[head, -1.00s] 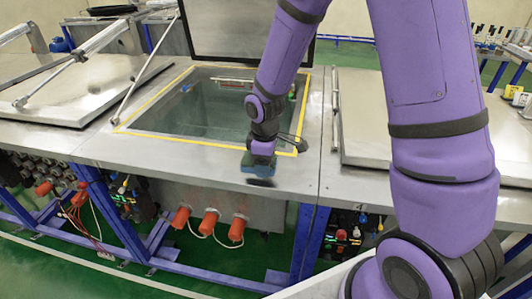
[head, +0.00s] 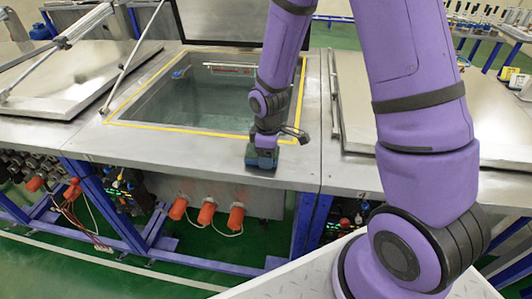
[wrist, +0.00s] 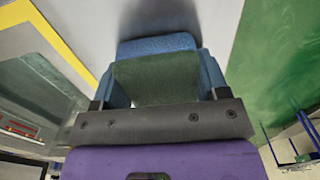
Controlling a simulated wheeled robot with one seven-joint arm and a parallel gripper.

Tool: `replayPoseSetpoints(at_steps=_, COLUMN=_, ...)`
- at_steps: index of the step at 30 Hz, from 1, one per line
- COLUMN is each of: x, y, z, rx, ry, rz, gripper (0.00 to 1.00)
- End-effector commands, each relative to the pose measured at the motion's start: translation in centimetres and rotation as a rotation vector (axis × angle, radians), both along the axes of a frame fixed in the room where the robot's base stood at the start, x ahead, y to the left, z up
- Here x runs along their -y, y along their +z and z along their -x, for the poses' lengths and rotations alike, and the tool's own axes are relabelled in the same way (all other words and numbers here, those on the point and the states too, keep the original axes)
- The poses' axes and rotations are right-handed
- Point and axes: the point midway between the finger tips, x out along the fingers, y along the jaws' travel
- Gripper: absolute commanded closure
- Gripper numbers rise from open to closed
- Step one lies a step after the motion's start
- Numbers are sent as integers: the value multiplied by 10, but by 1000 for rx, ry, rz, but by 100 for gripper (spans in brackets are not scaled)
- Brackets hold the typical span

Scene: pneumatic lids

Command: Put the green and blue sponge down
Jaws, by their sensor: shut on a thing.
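The green and blue sponge (head: 262,158) is at the end of my arm, over the metal front ledge of the open tank. In the wrist view the sponge (wrist: 157,72) shows a dark green face and a blue part beyond it. My gripper (wrist: 158,90) is shut on it, with a blue finger at each side. In the head view my gripper (head: 265,146) points down at the ledge (head: 200,158). The sponge is at or very close to the metal surface; I cannot tell whether it touches.
The open tank (head: 125,120) with a yellow-edged rim lies behind the sponge, its lid (head: 215,20) raised. Closed metal lids stand at left (head: 60,85) and right (head: 400,130). Orange plugs (head: 207,213) hang below the front edge. The ledge beside the sponge is clear.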

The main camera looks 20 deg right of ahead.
Motion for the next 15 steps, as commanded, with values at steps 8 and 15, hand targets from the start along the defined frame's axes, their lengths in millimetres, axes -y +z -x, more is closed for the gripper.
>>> replayPoseSetpoints(at_steps=8, x=0, y=-3, z=0, rx=0, ry=0, rz=0, gripper=25)
replayPoseSetpoints(at_steps=15, x=0, y=-3, z=0, rx=0, ry=0, rz=0, gripper=7)
